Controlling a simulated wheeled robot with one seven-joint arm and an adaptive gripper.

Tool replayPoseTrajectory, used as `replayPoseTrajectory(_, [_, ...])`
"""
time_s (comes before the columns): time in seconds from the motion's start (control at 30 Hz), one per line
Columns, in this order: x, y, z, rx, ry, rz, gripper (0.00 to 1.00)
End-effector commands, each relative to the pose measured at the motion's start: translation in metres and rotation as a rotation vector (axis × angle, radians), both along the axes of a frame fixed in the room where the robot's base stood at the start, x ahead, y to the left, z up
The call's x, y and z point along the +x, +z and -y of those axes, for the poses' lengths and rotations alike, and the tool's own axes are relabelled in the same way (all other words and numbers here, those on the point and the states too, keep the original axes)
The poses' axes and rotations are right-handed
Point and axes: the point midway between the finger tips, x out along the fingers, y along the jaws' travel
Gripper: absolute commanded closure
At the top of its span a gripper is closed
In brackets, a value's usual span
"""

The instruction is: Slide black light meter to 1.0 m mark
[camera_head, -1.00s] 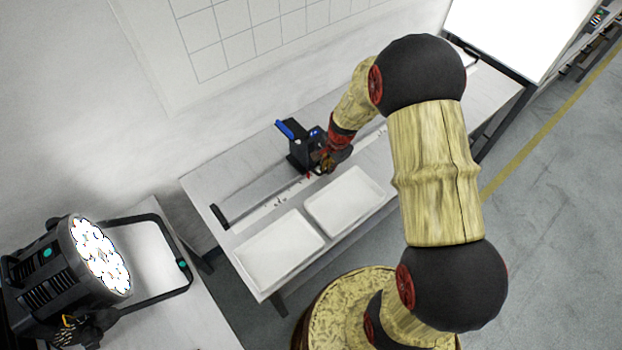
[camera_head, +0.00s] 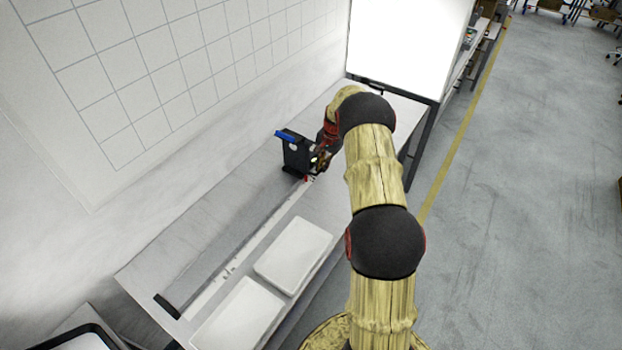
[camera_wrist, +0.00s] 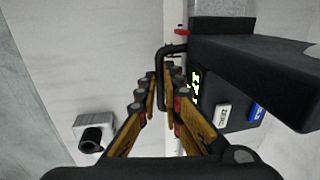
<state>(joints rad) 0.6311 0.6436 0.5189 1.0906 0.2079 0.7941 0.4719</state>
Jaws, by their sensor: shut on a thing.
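The black light meter (camera_head: 297,155) stands upright on a long rail on the bench, with a blue part on top. A red pointer (camera_wrist: 181,32) shows beside its base in the wrist view. There the meter's dark body (camera_wrist: 250,72) fills the right, with a green-lit display, a white button and a blue button. My gripper (camera_wrist: 163,88) is shut on the meter's black handle (camera_wrist: 165,55), which lies between the fingertips. In the head view my gripper (camera_head: 322,158) is at the meter's right side. The scale strip (camera_head: 255,240) runs along the rail; its numbers are unreadable.
Two white trays (camera_head: 295,252) lie in front of the rail. A dark end stop (camera_head: 167,305) sits at the rail's near end. A bright white panel (camera_head: 405,45) stands beyond the far end. A small grey block with a black cylinder (camera_wrist: 93,143) is left of my fingers.

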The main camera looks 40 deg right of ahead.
Motion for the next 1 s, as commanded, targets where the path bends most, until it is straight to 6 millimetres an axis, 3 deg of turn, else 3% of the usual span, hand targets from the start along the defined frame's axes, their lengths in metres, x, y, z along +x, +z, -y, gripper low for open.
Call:
replayPoseTrajectory(0.1, [0.005, -0.003, 0.019, 0.0, 0.0, -0.002, 1.0])
replayPoseTrajectory(0.3, [0.01, -0.002, 0.036, 0.001, 0.0, -0.003, 1.0])
replayPoseTrajectory(0.77, [0.012, -0.002, 0.041, 0.001, 0.0, -0.003, 1.0])
replayPoseTrajectory(0.8, [0.012, -0.002, 0.041, 0.001, 0.0, -0.003, 0.91])
replayPoseTrajectory(1.0, [0.013, -0.002, 0.04, 0.001, 0.0, -0.003, 0.8])
